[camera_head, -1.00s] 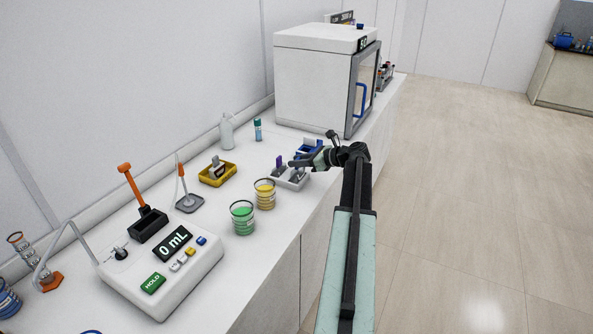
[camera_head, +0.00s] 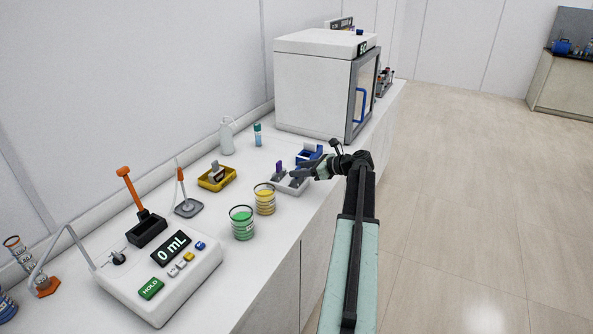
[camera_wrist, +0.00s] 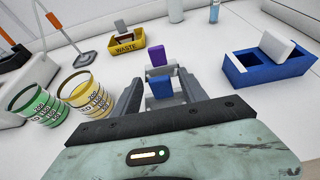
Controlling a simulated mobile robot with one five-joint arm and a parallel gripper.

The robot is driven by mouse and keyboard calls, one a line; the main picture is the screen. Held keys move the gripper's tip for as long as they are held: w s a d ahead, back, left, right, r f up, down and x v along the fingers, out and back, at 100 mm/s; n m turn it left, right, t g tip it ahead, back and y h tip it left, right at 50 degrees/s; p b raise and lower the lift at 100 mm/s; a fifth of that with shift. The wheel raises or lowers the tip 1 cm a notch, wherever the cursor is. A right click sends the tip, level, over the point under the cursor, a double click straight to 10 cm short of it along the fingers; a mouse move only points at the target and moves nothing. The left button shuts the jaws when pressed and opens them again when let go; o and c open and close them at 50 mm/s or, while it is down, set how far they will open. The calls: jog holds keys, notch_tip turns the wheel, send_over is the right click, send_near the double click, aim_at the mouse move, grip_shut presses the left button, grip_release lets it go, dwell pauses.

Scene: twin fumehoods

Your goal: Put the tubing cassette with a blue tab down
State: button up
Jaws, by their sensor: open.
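The tubing cassette with a blue tab (camera_wrist: 160,87) is between my open fingers in the wrist view, low in a white tray (camera_wrist: 179,72). Its lower part is hidden by my gripper body, and I cannot tell whether a finger touches it. My gripper (camera_wrist: 160,92) is open around it; it also shows in the head view (camera_head: 299,174), over the white tray. A cassette with a purple tab (camera_wrist: 157,57) stands just behind the blue one; its tab also shows in the head view (camera_head: 279,165).
A blue box (camera_wrist: 238,76) with a pale block is to the right. A yellow waste bin (camera_wrist: 127,54) stands behind left. Green (camera_head: 242,223) and yellow (camera_head: 265,200) beakers stand close on the left. A white cabinet (camera_head: 308,95) stands farther back.

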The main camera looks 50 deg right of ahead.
jog(key=p+v, duration=0.3)
jog(key=v, duration=0.7)
jog(key=shift+s+r, duration=0.2)
jog(key=shift+s, duration=0.15)
